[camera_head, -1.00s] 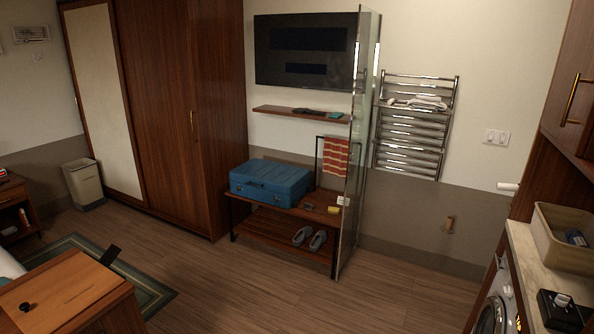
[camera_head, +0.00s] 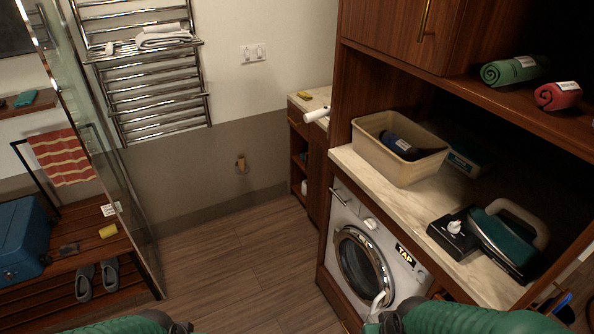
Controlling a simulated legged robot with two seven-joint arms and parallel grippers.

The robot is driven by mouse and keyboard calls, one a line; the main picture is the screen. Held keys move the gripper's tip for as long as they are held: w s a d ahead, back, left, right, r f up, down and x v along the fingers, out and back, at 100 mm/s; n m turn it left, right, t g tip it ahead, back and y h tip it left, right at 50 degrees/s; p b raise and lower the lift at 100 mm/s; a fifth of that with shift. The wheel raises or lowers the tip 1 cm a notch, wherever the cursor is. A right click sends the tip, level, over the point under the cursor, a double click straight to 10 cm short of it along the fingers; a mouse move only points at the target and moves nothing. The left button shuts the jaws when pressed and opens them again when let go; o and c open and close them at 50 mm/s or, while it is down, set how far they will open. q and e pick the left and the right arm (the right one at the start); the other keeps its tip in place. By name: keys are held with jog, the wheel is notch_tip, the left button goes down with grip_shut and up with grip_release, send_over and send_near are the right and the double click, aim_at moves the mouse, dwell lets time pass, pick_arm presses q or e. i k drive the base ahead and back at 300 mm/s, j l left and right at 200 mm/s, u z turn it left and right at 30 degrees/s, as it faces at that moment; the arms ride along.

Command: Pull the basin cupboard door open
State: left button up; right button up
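A low dark wooden cabinet stands at the back, against the wall and beside the tall wooden unit. It has a pale counter top (camera_head: 312,103), open shelves (camera_head: 298,165) and a flat brown panel (camera_head: 317,180) that may be the basin cupboard door. The panel looks shut; no handle is clear, and no basin can be made out.
A washing machine (camera_head: 365,255) sits under a counter (camera_head: 362,165) bearing a beige bin (camera_head: 385,155) and an iron (camera_head: 505,240). A glass panel (camera_head: 100,170) and low bench (camera_head: 105,255) stand left. The wooden floor (camera_head: 240,280) between is clear.

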aim_at(317, 155)
jog(key=i+j+z, duration=0.15)
jog(key=j, duration=0.15)
jog(key=i+j+z, duration=0.2)
jog(key=j+z, duration=0.15)
jog(key=j, duration=0.25)
jog(key=i+j+z, duration=0.2)
jog(key=j, duration=0.15)
jog(key=i+j+u, duration=0.25)
jog(key=i, duration=0.4)
jog(key=i+j+u, duration=0.25)
jog(key=i, duration=0.45)
jog(key=i+j+u, duration=0.1)
jog(key=i+u, duration=0.15)
jog(key=i, duration=0.5)
